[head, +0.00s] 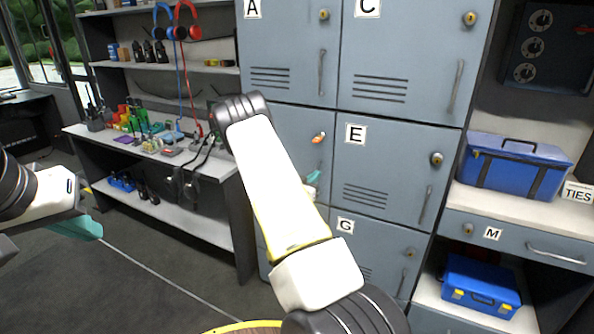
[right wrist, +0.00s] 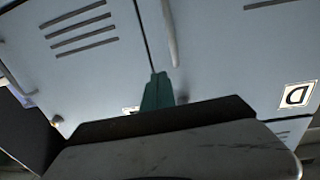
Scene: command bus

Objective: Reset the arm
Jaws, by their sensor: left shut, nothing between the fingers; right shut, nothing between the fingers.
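My right arm rises from the bottom middle of the head view and bends in front of the grey lockers (head: 395,150). My right gripper (head: 313,178) shows only as a small teal tip beside the arm, in front of the lockers; the rest is hidden behind the arm. In the right wrist view its teal fingers (right wrist: 157,92) are together and empty, with the locker doors (right wrist: 220,50) beyond them. Whether they touch a door I cannot tell. My left gripper (head: 88,228) is at the left edge of the head view, shut and empty, over the dark floor.
A shelf bench (head: 215,180) with small items and hanging headphones (head: 187,20) stands at left. An orange-tipped piece (head: 318,138) sits at a locker lock. Blue cases (head: 515,165) and (head: 480,284) stand on the right unit. Floor at lower left is clear.

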